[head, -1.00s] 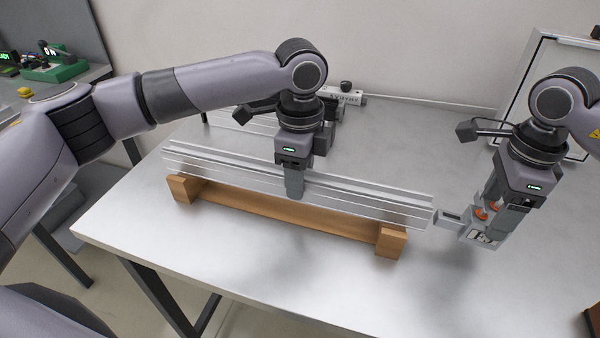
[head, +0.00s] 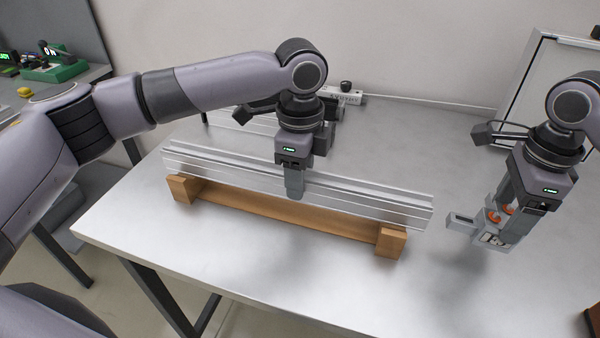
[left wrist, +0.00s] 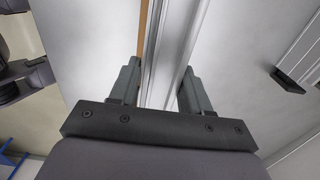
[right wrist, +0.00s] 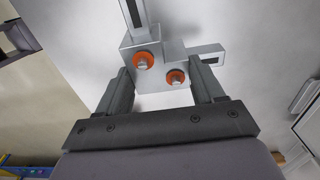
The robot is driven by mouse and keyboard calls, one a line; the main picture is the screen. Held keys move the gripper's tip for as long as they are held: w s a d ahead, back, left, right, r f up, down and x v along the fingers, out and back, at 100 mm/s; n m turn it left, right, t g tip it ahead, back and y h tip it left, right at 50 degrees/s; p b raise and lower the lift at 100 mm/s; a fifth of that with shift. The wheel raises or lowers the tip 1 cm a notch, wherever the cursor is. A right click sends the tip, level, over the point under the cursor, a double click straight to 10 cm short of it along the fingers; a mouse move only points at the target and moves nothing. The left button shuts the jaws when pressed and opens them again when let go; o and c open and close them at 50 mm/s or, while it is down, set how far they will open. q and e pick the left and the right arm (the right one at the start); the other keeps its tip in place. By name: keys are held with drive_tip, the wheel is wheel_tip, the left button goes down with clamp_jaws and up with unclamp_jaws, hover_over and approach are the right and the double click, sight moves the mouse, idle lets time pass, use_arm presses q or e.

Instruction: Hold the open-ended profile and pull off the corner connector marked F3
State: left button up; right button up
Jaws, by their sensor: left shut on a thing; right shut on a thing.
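The open-ended aluminium profile (head: 350,200) lies on a wooden cradle (head: 290,215). My left gripper (head: 295,190) is shut on the profile near its middle; its fingers (left wrist: 160,85) straddle the profile in the left wrist view. My right gripper (head: 507,215) is shut on the grey corner connector (head: 496,238), held above the table right of the profile. The connector is apart from the profile's right end, with a gap between. Its label is only partly legible. In the right wrist view the connector (right wrist: 155,75) shows two orange-ringed screws and two protruding arms.
The grey table (head: 250,270) is clear in front of the cradle and right of it. A clamp-like fixture (head: 345,97) stands behind the profile. A framed panel (head: 540,90) stands at the back right. A brown block edge (head: 592,322) shows at the lower right.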

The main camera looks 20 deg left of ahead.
drive_tip(key=shift+r, duration=0.15)
drive_tip(key=shift+r, duration=1.9)
use_arm(q)
drive_tip(key=o, duration=1.3)
